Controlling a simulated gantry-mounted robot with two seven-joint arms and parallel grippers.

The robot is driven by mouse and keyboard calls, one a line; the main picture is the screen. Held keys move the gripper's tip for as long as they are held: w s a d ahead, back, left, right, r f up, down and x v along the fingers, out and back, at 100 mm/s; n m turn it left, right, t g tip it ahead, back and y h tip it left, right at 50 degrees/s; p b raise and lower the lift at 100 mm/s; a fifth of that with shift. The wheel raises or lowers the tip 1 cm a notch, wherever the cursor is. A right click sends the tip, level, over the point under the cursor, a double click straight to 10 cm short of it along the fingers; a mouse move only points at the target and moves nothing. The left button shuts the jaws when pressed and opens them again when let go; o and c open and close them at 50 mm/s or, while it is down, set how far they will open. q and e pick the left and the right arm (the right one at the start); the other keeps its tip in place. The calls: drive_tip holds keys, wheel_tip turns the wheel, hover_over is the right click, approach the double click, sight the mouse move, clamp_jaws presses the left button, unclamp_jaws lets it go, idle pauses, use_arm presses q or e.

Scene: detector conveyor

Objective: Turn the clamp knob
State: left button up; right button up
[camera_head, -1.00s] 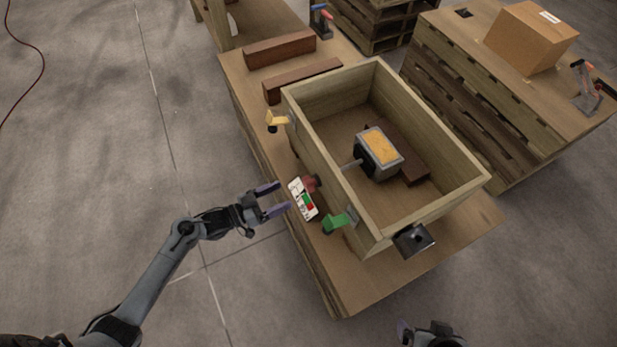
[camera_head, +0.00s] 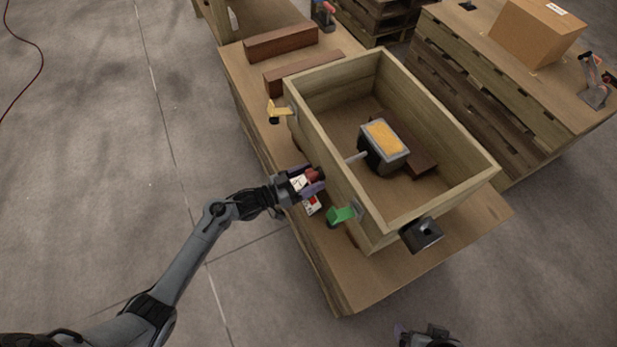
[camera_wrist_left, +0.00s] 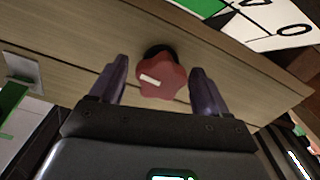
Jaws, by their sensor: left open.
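The clamp knob (camera_head: 313,174) is red and lobed, with a white mark on its face. It sits on the outer left wall of the wooden box (camera_head: 433,211). In the left wrist view the knob (camera_wrist_left: 163,79) lies between the two purple fingers. My left gripper (camera_head: 309,182) is open around it, with a gap on each side, also seen in the left wrist view (camera_wrist_left: 158,85). Inside the box, a grey block with a yellow top (camera_head: 384,142) joins a rod running to the wall behind the knob. Part of my right gripper (camera_head: 424,337) shows at the bottom edge; its fingers are unclear.
A green piece (camera_head: 341,216) and a yellow piece (camera_head: 277,112) stick out from the same wall. A black fitting (camera_head: 421,235) is on the near wall. Brown bars (camera_head: 281,43) lie behind the box.

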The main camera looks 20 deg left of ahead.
use_arm(q)
drive_tip(key=shift+s+a, duration=0.1)
drive_tip(key=c, duration=1)
drive_tip(key=shift+r+m+p, duration=0.1)
drive_tip(key=shift+m+p, duration=0.2)
drive_tip(key=shift+m, duration=0.3)
drive_tip(key=o, duration=1)
